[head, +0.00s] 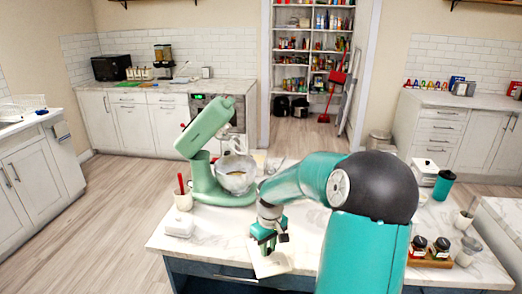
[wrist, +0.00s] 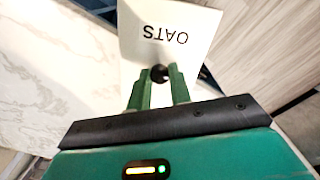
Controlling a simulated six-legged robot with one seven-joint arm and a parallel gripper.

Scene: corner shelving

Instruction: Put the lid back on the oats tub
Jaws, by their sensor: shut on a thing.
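My gripper (head: 264,240) is over the front edge of the island, its fingers pointing down. In the wrist view its green fingers (wrist: 160,92) are shut on the black knob (wrist: 159,73) of a square white lid. The lid (wrist: 170,32) carries the word OATS, upside down in that view. In the head view the lid (head: 270,264) hangs tilted below the fingers at the counter's front edge. I cannot tell for certain which container is the oats tub; my arm hides part of the counter.
The marble island (head: 215,240) holds a green stand mixer (head: 207,150) with a metal bowl (head: 236,178), and a small white box (head: 179,226). At right are a white container (head: 425,170), a teal cup (head: 443,185) and a wooden tray (head: 430,262) with jars. Front-left counter is clear.

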